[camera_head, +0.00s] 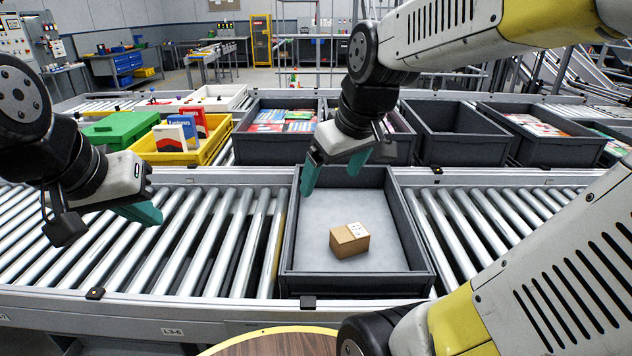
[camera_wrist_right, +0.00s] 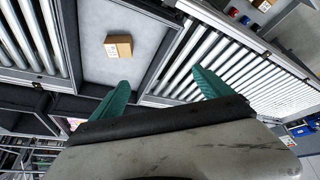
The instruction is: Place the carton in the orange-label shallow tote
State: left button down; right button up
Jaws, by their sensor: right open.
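A small brown carton (camera_head: 349,240) with a white label lies on the pale floor of a grey tote (camera_head: 357,283) on the near roller conveyor. It also shows in the right wrist view (camera_wrist_right: 118,46). No orange label is visible on this tote or any other. My right gripper (camera_head: 335,172) is above the far part of this tote, its teal fingers apart and empty, beyond the carton and not touching it. In the right wrist view the open fingers (camera_wrist_right: 160,78) have nothing between them. My left gripper (camera_head: 140,212) hangs over the rollers at left; its finger gap is unclear.
Behind stand a yellow tote (camera_head: 190,155) with books, a green box (camera_head: 118,128), grey totes of packets and an empty-looking grey tote (camera_head: 455,155). Bare rollers (camera_head: 225,235) flank the carton's tote. A round wooden top (camera_head: 275,343) is at the near edge.

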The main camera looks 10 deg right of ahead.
jog(key=s+a+m+t, duration=0.1)
jog(key=s+a+m, duration=0.1)
jog(key=s, duration=0.4)
jog(key=shift+a+r+m+y, duration=0.15)
jog(key=shift+r+m+y, duration=0.25)
jog(key=shift+m, duration=0.5)
jog(key=shift+s, duration=0.1)
